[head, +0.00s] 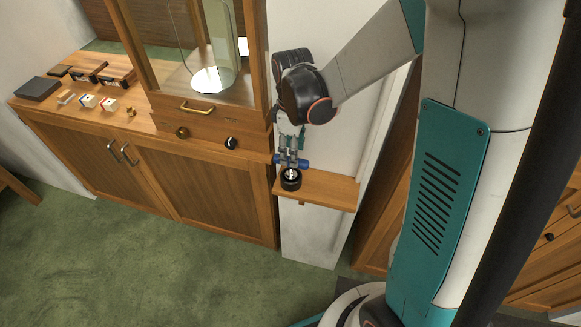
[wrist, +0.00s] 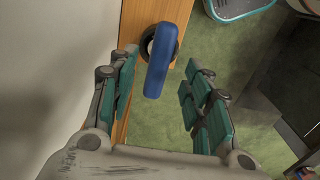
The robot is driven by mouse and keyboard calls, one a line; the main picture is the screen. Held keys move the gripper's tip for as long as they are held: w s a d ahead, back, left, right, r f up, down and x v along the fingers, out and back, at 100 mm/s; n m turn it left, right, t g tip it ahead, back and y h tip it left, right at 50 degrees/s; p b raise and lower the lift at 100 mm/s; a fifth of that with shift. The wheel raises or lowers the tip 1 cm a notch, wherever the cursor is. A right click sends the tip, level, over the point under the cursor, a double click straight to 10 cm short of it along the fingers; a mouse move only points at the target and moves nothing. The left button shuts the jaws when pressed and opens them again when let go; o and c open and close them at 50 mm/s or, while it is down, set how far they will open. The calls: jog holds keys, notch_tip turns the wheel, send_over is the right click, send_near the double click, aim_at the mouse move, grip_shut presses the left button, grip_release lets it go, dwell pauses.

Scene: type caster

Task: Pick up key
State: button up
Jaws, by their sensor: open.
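A blue bar-shaped piece, which looks like the key's handle (wrist: 170,62), stands over a round black holder (head: 290,181) on a small wooden shelf (head: 330,191). The blue handle also shows in the head view (head: 279,158), right below my gripper. My gripper (head: 290,147) is open and points down at it. In the wrist view the handle lies between and slightly beyond the teal-padded fingers (wrist: 161,72), nearer the left one. I cannot tell whether any finger touches it. The black holder (wrist: 149,40) is partly hidden under the handle, and so is the key's lower part.
A wooden cabinet (head: 200,195) stands left of the shelf, with a glass-fronted case (head: 205,60) on it. Small blocks (head: 88,100), dark boxes (head: 38,88) and knobs (head: 231,142) are on it. A white wall panel (head: 310,235) is behind the shelf. Green floor (head: 120,260) is free.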

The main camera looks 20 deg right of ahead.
aim_at(291, 171)
jog(key=shift+w+a+f+b, duration=0.1)
jog(key=shift+f+b, duration=0.3)
jog(key=shift+f, duration=1)
jog(key=shift+w+f+b, duration=0.1)
jog(key=shift+f+b, duration=0.25)
jog(key=shift+f, duration=1)
grip_shut()
